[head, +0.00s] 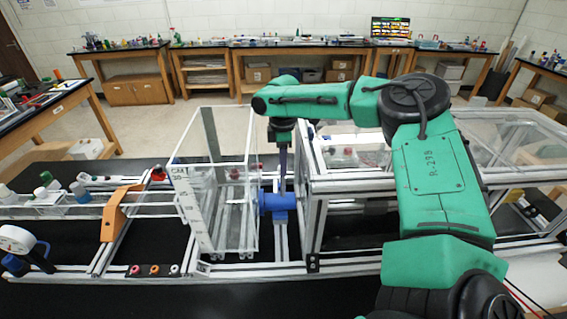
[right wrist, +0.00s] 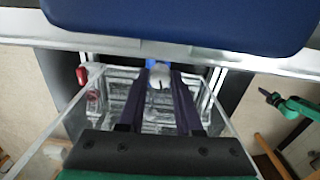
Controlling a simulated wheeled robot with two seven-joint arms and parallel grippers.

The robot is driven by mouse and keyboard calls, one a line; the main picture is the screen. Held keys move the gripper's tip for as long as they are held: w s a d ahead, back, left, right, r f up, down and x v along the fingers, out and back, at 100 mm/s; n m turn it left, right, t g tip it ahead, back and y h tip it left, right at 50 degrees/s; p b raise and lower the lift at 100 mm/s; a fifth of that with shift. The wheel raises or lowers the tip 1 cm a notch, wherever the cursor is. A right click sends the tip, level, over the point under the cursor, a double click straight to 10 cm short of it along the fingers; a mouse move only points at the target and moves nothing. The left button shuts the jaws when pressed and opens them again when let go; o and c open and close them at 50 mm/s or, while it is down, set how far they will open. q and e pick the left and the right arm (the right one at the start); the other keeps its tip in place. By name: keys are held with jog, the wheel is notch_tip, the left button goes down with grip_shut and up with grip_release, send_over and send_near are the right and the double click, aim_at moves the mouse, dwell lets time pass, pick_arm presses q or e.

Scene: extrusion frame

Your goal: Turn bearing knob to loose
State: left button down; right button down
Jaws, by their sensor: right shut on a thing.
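The blue bearing (head: 278,202) sits on the aluminium frame, just right of the clear box. My right gripper (head: 283,182) reaches down onto it from above, and its fingers partly hide it. In the right wrist view, the pale grey bearing knob (right wrist: 160,73) lies between the fingertips of my right gripper (right wrist: 160,80), which is shut on it. Blue of the bearing shows just behind the knob. I cannot read the knob's turn position. My left gripper (right wrist: 268,95) shows small and far off at the right wrist view's right side; its jaws are too small to judge.
The clear box (head: 215,180) stands close left of the right gripper. Clear-panelled frames (head: 345,185) stand close on its right. An orange bracket (head: 118,212) and several small round knobs (head: 154,269) are on the left frame. Benches line the back wall.

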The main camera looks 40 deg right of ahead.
jog(key=shift+n, duration=0.3)
jog(key=c, duration=0.6)
grip_release()
jog(key=shift+w+a, duration=0.1)
jog(key=shift+r+b, duration=0.35)
jog(key=shift+r, duration=0.15)
notch_tip(320, 180, up, 14)
jog(key=shift+f+b, duration=0.25)
jog(key=shift+b, duration=0.75)
